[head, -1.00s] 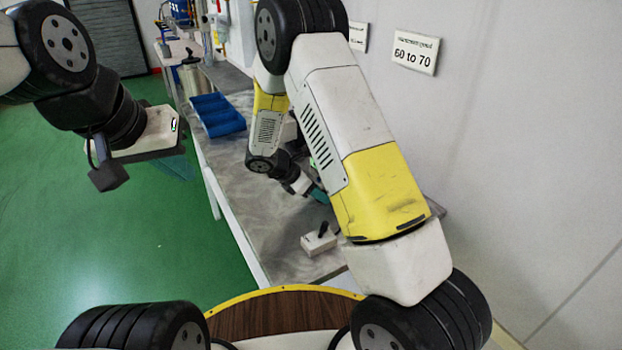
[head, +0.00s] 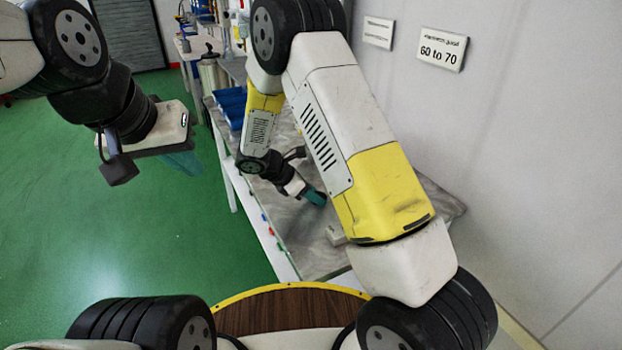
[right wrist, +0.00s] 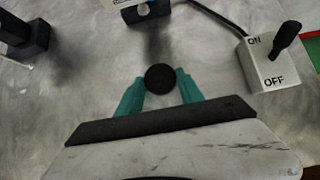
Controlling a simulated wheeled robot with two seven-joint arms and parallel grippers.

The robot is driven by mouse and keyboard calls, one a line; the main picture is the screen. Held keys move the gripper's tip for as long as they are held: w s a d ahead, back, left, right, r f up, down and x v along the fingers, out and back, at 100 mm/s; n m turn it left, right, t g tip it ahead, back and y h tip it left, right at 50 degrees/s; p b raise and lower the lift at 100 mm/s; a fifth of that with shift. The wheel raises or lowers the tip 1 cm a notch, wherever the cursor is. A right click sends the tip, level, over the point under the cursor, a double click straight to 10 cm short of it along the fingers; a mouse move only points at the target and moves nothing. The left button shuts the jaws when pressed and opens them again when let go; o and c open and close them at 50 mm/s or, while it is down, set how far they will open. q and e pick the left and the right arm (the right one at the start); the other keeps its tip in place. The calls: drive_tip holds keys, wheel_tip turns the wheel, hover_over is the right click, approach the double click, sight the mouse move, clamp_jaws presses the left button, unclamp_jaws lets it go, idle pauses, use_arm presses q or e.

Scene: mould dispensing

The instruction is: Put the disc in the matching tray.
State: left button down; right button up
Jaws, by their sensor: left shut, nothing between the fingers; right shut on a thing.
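My right gripper (right wrist: 160,90) is shut on a dark round disc (right wrist: 160,78), held between its teal fingertips over the grey bench. In the head view, my right gripper (head: 315,196) is low over the bench, and the disc cannot be made out there. My left gripper (head: 183,162) is at the left over the green floor, away from the bench, shut and empty. Blue trays (head: 230,104) stand further back on the bench, partly hidden by my right arm. A sign reading "60 to 70" (head: 442,48) is on the wall; another sign (head: 378,33) beside it is unreadable.
A white ON/OFF switch box (right wrist: 268,65) with a black lever and cable stands right of the disc. A black stand (right wrist: 25,40) is at the left, and a device with a round knob (right wrist: 145,10) at the top. Small coloured parts (head: 268,230) line the bench's front edge.

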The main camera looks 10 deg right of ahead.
drive_tip(key=shift+a, duration=0.15)
drive_tip(key=o, duration=1.4)
drive_tip(key=v, duration=0.7)
drive_tip(key=shift+s+a+r, duration=0.15)
drive_tip(key=shift+a+r, duration=0.1)
